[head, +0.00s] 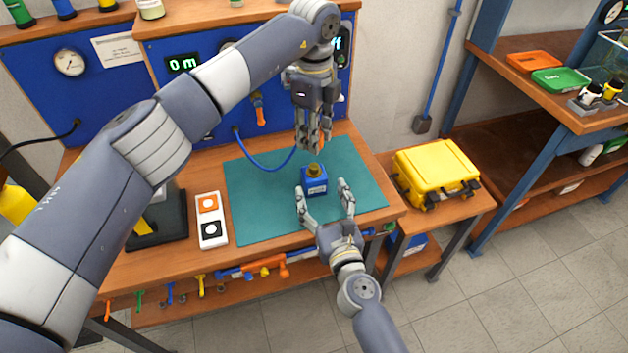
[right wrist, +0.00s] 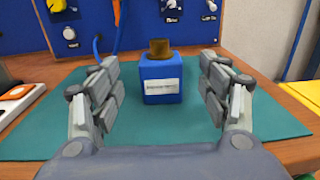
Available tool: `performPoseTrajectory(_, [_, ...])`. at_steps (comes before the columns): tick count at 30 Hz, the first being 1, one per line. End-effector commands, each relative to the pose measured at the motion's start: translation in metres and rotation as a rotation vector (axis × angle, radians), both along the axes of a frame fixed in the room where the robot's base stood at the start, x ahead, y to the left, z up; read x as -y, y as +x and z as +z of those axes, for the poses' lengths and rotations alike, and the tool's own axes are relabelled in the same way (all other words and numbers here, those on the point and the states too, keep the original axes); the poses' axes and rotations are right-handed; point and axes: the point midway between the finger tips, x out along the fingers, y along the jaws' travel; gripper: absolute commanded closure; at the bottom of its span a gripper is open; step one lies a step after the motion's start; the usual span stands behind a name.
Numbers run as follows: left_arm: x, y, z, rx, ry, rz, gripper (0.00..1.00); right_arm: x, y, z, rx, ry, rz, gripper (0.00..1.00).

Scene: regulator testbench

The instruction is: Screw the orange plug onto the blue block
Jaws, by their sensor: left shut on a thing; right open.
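The blue block (head: 314,186) stands upright on the green mat, with a brass-brown threaded piece (head: 315,170) on its top. In the right wrist view the blue block (right wrist: 161,82) shows a white label, and the brown piece (right wrist: 160,48) sits on it. My left gripper (head: 314,145) points down just above the block, apart from it. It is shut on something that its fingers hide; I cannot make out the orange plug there. My right gripper (head: 323,188) is open, with one finger on each side of the block and gaps on both sides in the right wrist view (right wrist: 158,85).
The green mat (head: 255,205) is clear left of the block. A white plate with orange and black round parts (head: 209,230) lies left of the mat. A blue hose (head: 262,165) hangs from the panel behind. A yellow case (head: 436,168) stands to the right.

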Motion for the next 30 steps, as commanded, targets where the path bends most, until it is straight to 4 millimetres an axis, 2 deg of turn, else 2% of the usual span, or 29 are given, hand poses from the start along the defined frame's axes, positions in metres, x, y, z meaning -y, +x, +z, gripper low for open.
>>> performPoseTrajectory(1, [0.000, 0.000, 0.000, 0.000, 0.000, 0.000, 0.92, -0.003, 0.011, 0.001, 0.002, -0.001, 0.000, 0.30])
performPoseTrajectory(6, [0.000, 0.000, 0.000, 0.000, 0.000, 0.000, 0.92, -0.011, 0.039, 0.001, 0.001, -0.001, 0.000, 0.30])
performPoseTrajectory(12, [0.000, 0.000, 0.000, 0.000, 0.000, 0.000, 0.92, -0.016, 0.061, 0.001, 0.001, -0.002, 0.000, 0.30])
performPoseTrajectory(18, [0.000, 0.000, 0.000, 0.000, 0.000, 0.000, 0.92, -0.019, 0.069, 0.000, 0.000, -0.001, 0.000, 0.30])
performPoseTrajectory(26, [0.000, 0.000, 0.000, 0.000, 0.000, 0.000, 0.92, -0.019, 0.070, 0.000, 0.000, -0.001, 0.000, 0.30])
performPoseTrajectory(30, [0.000, 0.000, 0.000, 0.000, 0.000, 0.000, 0.92, -0.019, 0.070, 0.000, 0.000, -0.001, 0.000, 0.59])
